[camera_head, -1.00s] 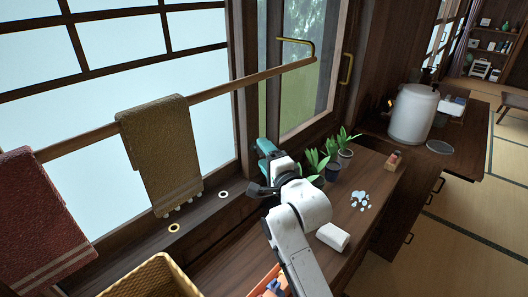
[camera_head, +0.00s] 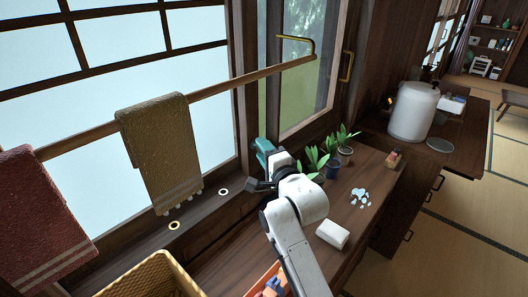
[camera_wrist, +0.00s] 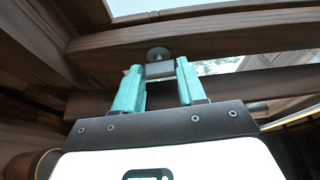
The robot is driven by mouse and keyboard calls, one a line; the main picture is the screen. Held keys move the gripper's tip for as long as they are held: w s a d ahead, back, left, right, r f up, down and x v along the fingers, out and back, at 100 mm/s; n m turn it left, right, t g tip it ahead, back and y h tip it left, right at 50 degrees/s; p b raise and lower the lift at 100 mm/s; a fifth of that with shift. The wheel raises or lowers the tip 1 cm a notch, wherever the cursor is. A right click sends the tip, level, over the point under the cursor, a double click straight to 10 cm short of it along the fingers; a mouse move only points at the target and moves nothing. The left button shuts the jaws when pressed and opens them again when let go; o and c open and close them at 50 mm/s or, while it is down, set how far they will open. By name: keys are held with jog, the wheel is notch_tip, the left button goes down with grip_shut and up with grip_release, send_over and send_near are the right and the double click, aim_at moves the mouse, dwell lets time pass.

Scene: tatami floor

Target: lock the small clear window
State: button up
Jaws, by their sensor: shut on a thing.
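The small clear window (camera_head: 308,75) stands upright in a dark wooden frame in the head view, with greenery behind its pane. My gripper (camera_head: 264,147) is at the sill below its left edge. In the wrist view, the teal fingers of my gripper (camera_wrist: 159,75) are on both sides of a small grey metal latch piece (camera_wrist: 159,69) with a round knob on the wooden frame. They are shut on it. In the head view my gripper and wrist hide the latch.
A wooden rail (camera_head: 215,90) with two towels crosses in front of the large panes. Potted plants (camera_head: 333,165) stand close right of my wrist. A white cloth (camera_head: 332,234) and pale shards (camera_head: 361,196) lie on the counter. A wicker basket (camera_head: 150,276) is at front left.

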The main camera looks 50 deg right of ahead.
jog(key=shift+f+n+t+b, duration=0.1)
jog(key=shift+n+t+b, duration=0.2)
jog(key=shift+n+b, duration=0.45)
jog(key=o, duration=1.1)
jog(key=shift+c, duration=0.2)
jog(key=b+v, duration=0.2)
jog(key=v, duration=0.8)
jog(key=shift+s, duration=0.4)
